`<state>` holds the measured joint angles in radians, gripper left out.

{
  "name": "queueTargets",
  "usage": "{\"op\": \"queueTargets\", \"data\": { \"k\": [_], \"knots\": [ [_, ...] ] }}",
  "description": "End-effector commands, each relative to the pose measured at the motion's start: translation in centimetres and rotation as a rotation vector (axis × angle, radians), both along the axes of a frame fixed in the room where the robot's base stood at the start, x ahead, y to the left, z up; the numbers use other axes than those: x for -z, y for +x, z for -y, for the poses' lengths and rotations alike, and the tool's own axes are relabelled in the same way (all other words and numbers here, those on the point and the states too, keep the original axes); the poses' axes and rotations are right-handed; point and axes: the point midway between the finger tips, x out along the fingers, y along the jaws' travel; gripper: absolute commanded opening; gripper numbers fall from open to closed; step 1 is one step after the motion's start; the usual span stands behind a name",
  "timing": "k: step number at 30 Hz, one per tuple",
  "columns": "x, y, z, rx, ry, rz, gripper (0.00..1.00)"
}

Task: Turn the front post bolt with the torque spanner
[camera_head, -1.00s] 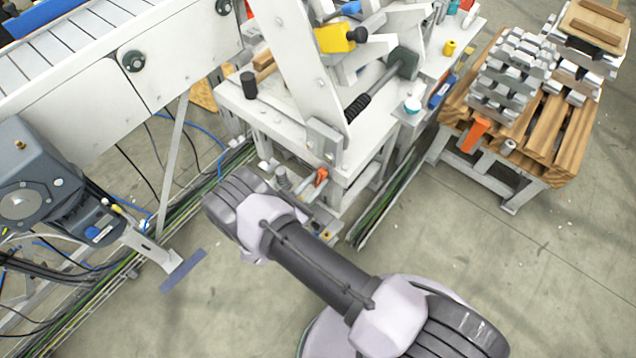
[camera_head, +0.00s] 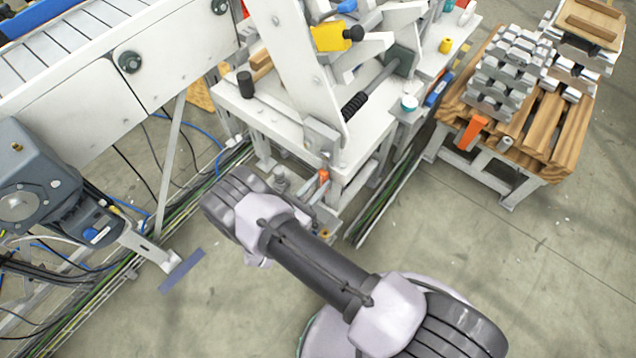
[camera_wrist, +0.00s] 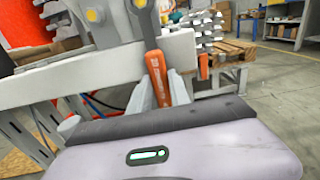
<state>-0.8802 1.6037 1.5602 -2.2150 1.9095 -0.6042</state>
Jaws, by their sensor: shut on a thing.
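The torque spanner (camera_wrist: 157,78) has an orange handle and a dark grey shaft. In the wrist view it stands nearly upright between the fingers of my gripper (camera_wrist: 158,92), which is shut on the handle. The spanner's upper end lies at a yellow bolt head (camera_wrist: 140,3) at the top edge; the picture cuts off there, so how it seats is unclear. A second yellow bolt head (camera_wrist: 92,15) is to its left. In the head view the orange handle (camera_head: 324,175) shows below the foot of the white post (camera_head: 300,65). My arm hides most of the gripper there.
A pallet stand (camera_head: 545,150) with stacked grey ingots (camera_head: 500,80) is at the right. A conveyor (camera_head: 90,95) runs at the left. The floor at lower right is clear.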

Motion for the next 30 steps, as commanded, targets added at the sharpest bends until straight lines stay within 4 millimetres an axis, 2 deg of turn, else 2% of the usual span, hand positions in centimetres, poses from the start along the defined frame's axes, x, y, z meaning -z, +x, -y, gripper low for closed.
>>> {"op": "queueTargets", "data": {
  "k": [18,30],
  "knots": [
    [-0.2,1.1,-1.5,0.000,0.140,0.110,0.00],
    [-0.2,1.2,-1.6,0.000,0.153,0.121,0.00]
  ]
}}
